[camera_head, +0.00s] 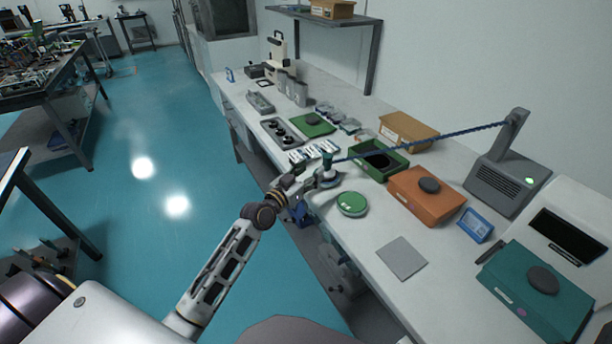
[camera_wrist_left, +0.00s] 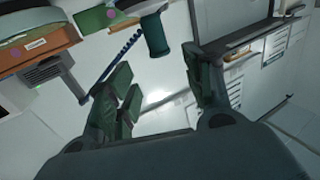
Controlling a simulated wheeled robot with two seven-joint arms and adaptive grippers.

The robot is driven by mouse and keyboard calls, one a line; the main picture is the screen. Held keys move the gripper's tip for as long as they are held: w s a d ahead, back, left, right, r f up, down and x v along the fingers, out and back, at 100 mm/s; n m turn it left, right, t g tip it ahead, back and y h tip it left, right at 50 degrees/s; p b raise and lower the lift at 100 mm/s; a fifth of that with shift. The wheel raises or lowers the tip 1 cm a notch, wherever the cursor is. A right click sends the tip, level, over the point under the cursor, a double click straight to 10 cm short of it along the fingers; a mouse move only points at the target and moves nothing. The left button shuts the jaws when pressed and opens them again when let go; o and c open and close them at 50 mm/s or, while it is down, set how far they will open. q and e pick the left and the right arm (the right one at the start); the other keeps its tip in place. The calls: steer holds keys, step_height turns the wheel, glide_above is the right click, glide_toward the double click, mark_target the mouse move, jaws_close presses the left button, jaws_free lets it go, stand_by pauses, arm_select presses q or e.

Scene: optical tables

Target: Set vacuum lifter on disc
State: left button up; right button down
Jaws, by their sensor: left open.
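The vacuum lifter has a dark green handle (camera_head: 327,159) and stands upright on the bench, with a blue coiled hose (camera_head: 440,141) running to a grey pump unit (camera_head: 504,178). Its handle also shows in the left wrist view (camera_wrist_left: 155,32), just beyond the fingers. My left gripper (camera_head: 316,178) is open and empty beside the lifter; its spread fingers show in the wrist view (camera_wrist_left: 165,88). A round green disc-shaped piece (camera_head: 352,204) lies on the bench in front of the lifter. My right gripper is out of view.
A grey square plate (camera_head: 401,258) lies toward the front of the bench. A teal box (camera_head: 533,306) with a dark disc on top and a small blue-framed display (camera_head: 475,225) stand at right. A cardboard box (camera_head: 408,131) stands behind. The hose crosses above the green tray.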

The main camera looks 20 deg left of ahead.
arm_select(q)
steer(key=shift+v, duration=0.85)
stand_by(1.9)
